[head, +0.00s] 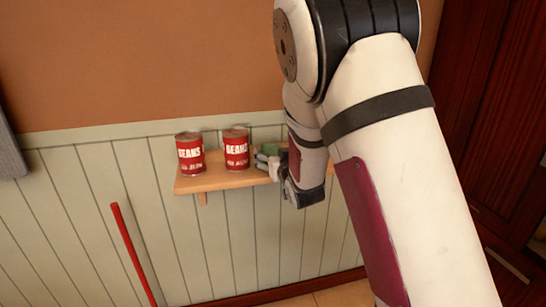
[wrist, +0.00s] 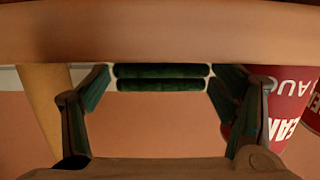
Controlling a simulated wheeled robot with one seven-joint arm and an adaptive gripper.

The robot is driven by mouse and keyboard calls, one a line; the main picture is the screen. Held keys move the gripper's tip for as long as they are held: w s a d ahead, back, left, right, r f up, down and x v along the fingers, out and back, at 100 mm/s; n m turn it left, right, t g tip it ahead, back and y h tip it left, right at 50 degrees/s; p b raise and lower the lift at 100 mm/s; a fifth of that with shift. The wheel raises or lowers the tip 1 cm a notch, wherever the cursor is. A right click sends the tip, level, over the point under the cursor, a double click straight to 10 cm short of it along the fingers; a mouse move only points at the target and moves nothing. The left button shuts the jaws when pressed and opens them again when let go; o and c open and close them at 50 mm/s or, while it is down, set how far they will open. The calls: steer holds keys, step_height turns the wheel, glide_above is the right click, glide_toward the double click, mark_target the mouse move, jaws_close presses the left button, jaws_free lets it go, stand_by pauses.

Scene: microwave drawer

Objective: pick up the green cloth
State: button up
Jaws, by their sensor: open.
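The green cloth (wrist: 160,85) is dark green and looks folded or rolled into two layers in the wrist view. It lies on the wooden shelf, between my gripper's fingertips in that view, with a gap on each side. My gripper (wrist: 160,78) is open, one finger to the left and one to the right of the cloth. In the head view, my gripper (head: 266,160) is at the right part of the shelf, and a bit of the cloth (head: 270,148) shows behind it. My arm hides the rest.
The wooden shelf (head: 225,181) is fixed to a panelled wall. Two red bean cans (head: 190,155) (head: 236,150) stand on it left of my gripper; a can (wrist: 285,110) shows close beside the right finger in the wrist view. A red pole (head: 130,250) leans below.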

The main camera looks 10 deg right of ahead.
steer(key=shift+w, duration=0.5)
steer(key=c, duration=1.1)
